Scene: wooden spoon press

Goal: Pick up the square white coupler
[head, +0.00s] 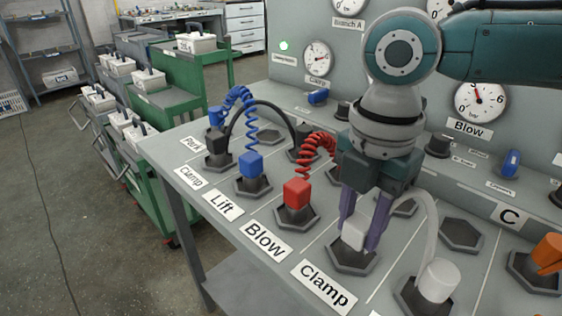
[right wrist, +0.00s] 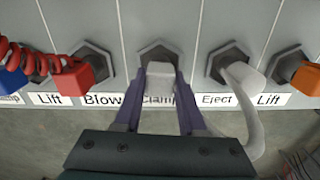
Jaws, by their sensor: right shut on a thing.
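The square white coupler (head: 355,233) is at the hexagonal socket (head: 352,260) behind the front "Clamp" label. My right gripper (head: 361,236) points down over it, with its two purple fingers shut on its sides. In the right wrist view the coupler (right wrist: 160,84) sits between the fingertips, in front of the grey socket (right wrist: 158,52). I cannot tell whether it is still seated or slightly lifted. A second, rounder white coupler (head: 437,281) with a pale hose stands in the socket to the right, at "Eject" in the right wrist view. My left gripper is not in view.
A red coupler (head: 297,192) and a blue coupler (head: 251,164) with coiled hoses stand to the left. An orange coupler (head: 549,254) is at the far right. The upright gauge panel (head: 290,70) rises behind. Green carts (head: 165,110) stand beyond the table's left side.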

